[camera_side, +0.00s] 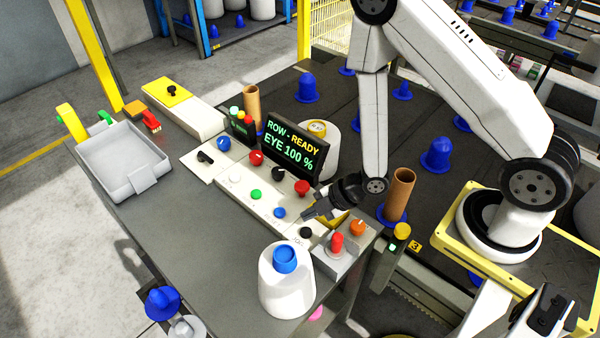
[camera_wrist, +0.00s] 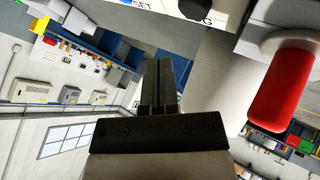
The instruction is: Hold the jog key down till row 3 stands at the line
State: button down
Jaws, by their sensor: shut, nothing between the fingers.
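My gripper (camera_side: 309,213) is shut and empty, just above the front end of the white control panel (camera_side: 222,171). In the wrist view its fingers (camera_wrist: 159,64) lie together. A black key (camera_side: 306,232) is at the panel's front end, close to the fingertips; contact cannot be told. It shows in the wrist view (camera_wrist: 193,8) beside a cut-off label ending in "G". A yellow tag "3" (camera_side: 415,246) is beside the dark creel deck, right of the bench.
A red-handled lever (camera_side: 337,243) stands just right of the black key; its handle (camera_wrist: 280,90) is close in the wrist view. A white cone with a blue top (camera_side: 285,260) stands in front. A grey tray (camera_side: 124,160) is at left. The bench's middle is clear.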

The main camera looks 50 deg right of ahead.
aim_at(301, 230)
jog(key=shift+f, duration=1.6)
jog(key=shift+f, duration=0.15)
dwell(0.9)
jog(key=shift+f, duration=0.3)
jog(key=shift+f, duration=0.5)
dwell(3.1)
jog(key=shift+r, duration=0.2)
dwell(0.9)
jog(key=shift+r, duration=0.75)
